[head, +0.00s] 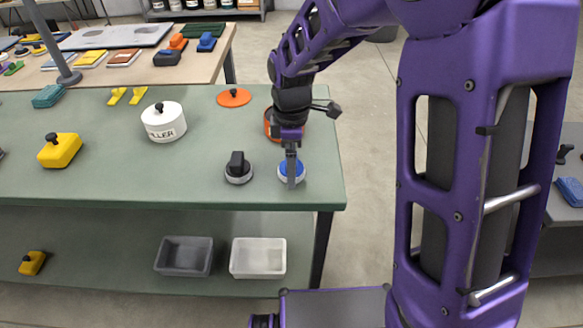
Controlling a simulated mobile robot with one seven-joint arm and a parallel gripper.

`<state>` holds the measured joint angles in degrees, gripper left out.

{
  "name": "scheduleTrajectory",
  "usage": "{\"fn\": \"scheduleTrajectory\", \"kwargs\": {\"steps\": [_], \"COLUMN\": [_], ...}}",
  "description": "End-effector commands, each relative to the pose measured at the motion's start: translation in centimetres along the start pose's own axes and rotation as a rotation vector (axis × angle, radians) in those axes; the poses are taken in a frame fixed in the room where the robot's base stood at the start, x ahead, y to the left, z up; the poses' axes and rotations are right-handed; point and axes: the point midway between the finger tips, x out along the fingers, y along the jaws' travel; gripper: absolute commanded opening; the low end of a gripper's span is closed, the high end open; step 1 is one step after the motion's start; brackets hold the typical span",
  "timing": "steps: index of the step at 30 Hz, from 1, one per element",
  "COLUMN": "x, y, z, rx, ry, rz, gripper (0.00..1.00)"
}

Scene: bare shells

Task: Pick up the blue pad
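The blue pad (284,172) is a round disc with a pale rim near the front right corner of the green table (180,186). My gripper (291,182) points down right over it, and its finger covers the middle of the pad. I see the fingers edge-on, so I cannot tell whether they are apart, or whether they touch the pad.
A grey disc with a black knob (238,170) stands just left of the pad. An orange round container (268,121) is partly hidden behind my arm. A white filler tin (163,122) and a yellow block (60,151) stand further left. The table's front edge is close.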

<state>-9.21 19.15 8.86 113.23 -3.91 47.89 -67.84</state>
Motion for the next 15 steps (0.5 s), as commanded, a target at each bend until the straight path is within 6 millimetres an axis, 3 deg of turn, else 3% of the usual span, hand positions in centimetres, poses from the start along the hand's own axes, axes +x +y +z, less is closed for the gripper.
{"fn": "scheduleTrajectory", "kwargs": {"steps": [2, 12, 15], "x": [-0.02, -0.03, -0.05], "y": [0.01, 0.01, 0.02], "z": [0.0, 0.01, 0.0], "rx": [0.0, 0.0, 0.0], "ry": [0.0, 0.0, 0.0], "rz": [0.0, 0.0, 0.0], "gripper": [0.82, 0.21, 0.2]}}
